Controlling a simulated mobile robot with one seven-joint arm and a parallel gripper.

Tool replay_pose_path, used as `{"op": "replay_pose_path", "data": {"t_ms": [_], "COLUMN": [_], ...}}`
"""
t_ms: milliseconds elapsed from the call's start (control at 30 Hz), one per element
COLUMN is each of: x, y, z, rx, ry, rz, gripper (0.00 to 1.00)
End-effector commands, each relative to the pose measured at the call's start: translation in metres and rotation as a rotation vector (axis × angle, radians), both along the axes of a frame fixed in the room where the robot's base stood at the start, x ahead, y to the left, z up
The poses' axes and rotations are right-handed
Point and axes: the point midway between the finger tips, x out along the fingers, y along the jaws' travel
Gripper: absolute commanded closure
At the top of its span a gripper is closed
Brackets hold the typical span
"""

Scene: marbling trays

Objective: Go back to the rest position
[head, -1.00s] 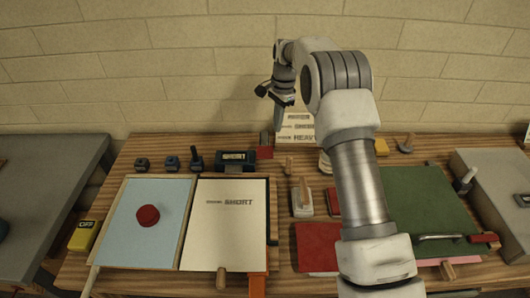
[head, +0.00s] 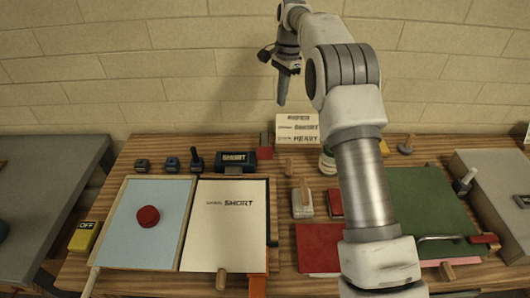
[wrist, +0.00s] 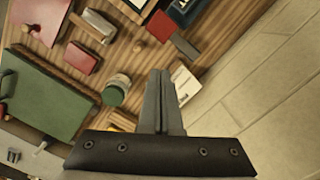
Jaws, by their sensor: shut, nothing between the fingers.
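My gripper (head: 282,99) is raised in the air above the back of the table, in front of the brick wall. Its fingers point down and it holds nothing. In the wrist view my gripper (wrist: 161,75) shows its two fingers pressed together. The sign card (head: 297,129) reading "HEAVY" on its lowest line stands at the back of the table, below and slightly right of the fingertips. The gripper is clear of everything on the wooden table (head: 150,150).
A blue-filled tray (head: 150,195) holding a red round piece and a paper sheet (head: 225,240) marked "SHORT" lie at left. A red panel (head: 318,240) and a green mat (head: 415,195) lie at right. A yellow "OFF" box (head: 84,237) sits at the left edge. The brick wall (head: 180,60) stands behind.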

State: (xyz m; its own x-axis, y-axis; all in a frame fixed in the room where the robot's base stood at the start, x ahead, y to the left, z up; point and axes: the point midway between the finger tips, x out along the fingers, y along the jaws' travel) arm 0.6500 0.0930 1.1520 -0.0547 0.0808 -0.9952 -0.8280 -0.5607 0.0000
Motion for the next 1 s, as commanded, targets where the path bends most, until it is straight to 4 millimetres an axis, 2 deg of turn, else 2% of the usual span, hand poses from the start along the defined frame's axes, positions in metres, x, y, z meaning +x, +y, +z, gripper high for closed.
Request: {"op": "replay_pose_path", "data": {"t_ms": [567, 667, 767, 1000], "x": [-0.001, -0.007, -0.019, -0.067], "y": [-0.001, -0.004, -0.011, -0.029], "z": [0.004, 0.018, 0.042, 0.101], "rx": [0.001, 0.001, 0.002, -0.006], "ry": [-0.005, -0.023, -0.056, -0.149], "rz": [0.006, 0.027, 0.071, 0.21], "gripper": [1.0, 1.0, 1.0, 1.0]}}
